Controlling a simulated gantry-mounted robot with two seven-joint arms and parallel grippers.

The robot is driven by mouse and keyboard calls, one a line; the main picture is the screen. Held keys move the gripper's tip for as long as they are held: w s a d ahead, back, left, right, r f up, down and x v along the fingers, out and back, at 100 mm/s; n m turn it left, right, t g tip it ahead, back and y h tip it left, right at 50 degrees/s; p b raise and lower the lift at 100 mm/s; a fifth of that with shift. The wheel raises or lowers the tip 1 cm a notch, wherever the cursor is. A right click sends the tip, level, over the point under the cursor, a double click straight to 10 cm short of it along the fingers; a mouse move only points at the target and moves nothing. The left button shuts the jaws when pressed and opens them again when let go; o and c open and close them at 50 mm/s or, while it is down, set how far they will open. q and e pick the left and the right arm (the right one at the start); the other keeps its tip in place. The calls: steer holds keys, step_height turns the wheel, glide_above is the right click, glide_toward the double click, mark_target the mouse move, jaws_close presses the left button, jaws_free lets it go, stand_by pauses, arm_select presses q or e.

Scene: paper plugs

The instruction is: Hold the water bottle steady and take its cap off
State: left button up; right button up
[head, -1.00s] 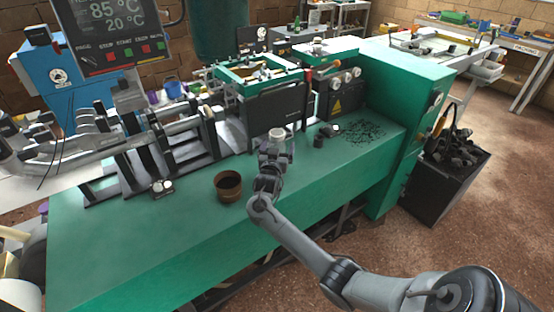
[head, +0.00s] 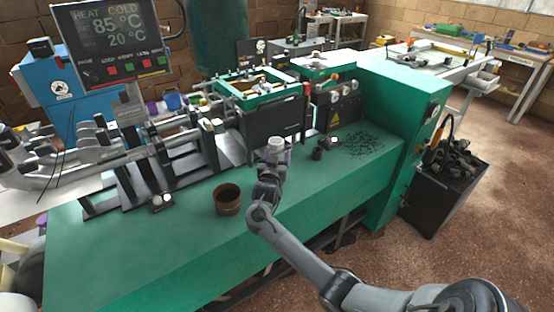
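A small white cap (head: 276,142) shows near the middle of the head view, just above my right gripper. It seems to top the water bottle, whose body is mostly hidden behind the gripper and hard to make out. My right gripper (head: 270,168) is at the bottle, over the green machine bench. Its fingers are too small and overlapped to tell whether they are open or shut, or whether they touch the bottle. I cannot make out my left gripper among the grey machine parts at the left.
A brown cup (head: 228,200) stands on the green bench (head: 150,255), left of my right gripper. Small dark cylinders (head: 317,153) and scattered black granules (head: 363,145) lie to the right. The machine's rods and dark box (head: 275,122) stand behind. The bench's front left is clear.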

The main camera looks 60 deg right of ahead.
steer(key=r, duration=0.1)
steer(key=s+r+p, duration=0.1)
steer(key=s+r, duration=0.1)
steer(key=r, duration=0.1)
steer(key=shift+s+d+p, duration=0.15)
steer(key=shift+d+p, duration=0.15)
steer(key=shift+p, duration=0.05)
steer(key=s+d+r+p, duration=0.2)
steer(key=s+r, duration=0.3)
steer(key=s, duration=0.4)
steer(key=shift+d, duration=0.1)
steer(key=o, duration=0.5)
steer(key=shift+c, duration=0.2)
steer(key=c, duration=0.8)
